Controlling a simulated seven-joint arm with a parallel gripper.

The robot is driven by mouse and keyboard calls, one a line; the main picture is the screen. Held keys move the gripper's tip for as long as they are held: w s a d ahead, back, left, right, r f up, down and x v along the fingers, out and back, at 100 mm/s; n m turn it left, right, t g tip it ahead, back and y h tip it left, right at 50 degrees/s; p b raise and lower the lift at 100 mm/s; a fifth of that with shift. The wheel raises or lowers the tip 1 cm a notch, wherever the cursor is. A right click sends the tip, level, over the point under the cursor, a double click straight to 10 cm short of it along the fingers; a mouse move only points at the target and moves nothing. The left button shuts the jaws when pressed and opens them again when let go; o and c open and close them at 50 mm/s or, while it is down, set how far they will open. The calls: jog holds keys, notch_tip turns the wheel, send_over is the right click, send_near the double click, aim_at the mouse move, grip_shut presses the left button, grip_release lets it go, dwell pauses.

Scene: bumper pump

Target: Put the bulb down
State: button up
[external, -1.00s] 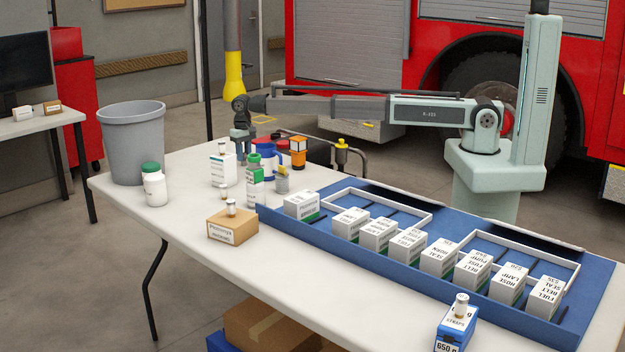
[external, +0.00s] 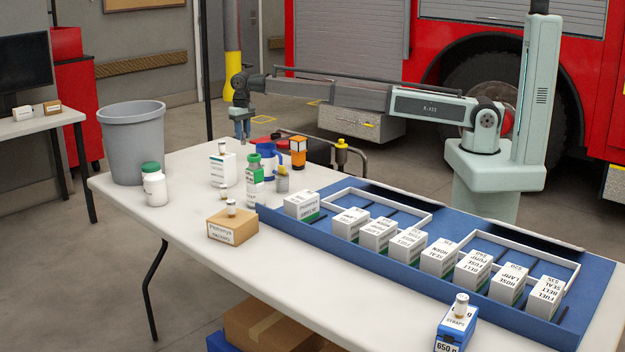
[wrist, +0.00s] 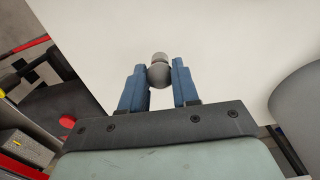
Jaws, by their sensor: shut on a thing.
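My gripper (external: 241,133) is shut on a grey, round bulb (wrist: 159,75) with a paler cap. In the wrist view the bulb sits between the tips of the two blue fingers, over the white tabletop (wrist: 215,50). In the external view my gripper hangs above the far edge of the white table (external: 185,240), behind the green-capped bottle and the blue mug. The bulb cannot be made out in the external view.
A grey bin (external: 133,145), a white jar (external: 154,187), a green-capped bottle (external: 254,178), a blue mug (external: 268,160) and an orange lantern (external: 298,152) stand on the table. A brown box (external: 232,230) and a blue tray of cartons (external: 400,270) are nearer. The front left tabletop is clear.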

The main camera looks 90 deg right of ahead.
notch_tip(320, 180, up, 13)
jog(key=s+a+n, duration=0.1)
jog(key=a+n, duration=0.4)
jog(key=a, duration=2)
jog(key=s+a+n, duration=0.2)
jog(key=a+n, duration=0.2)
jog(key=a, duration=2.2)
jog(key=s+a+n, duration=0.3)
jog(key=s+a, duration=0.7)
jog(key=a, duration=0.4)
jog(key=s+a+n, duration=0.3)
jog(key=s+a, duration=0.8)
jog(key=a, duration=0.3)
jog(key=s+a+n, duration=0.4)
jog(key=s+a, duration=0.6)
jog(key=a, duration=0.4)
jog(key=shift+a+f, duration=0.15)
jog(key=shift+f, duration=10.6)
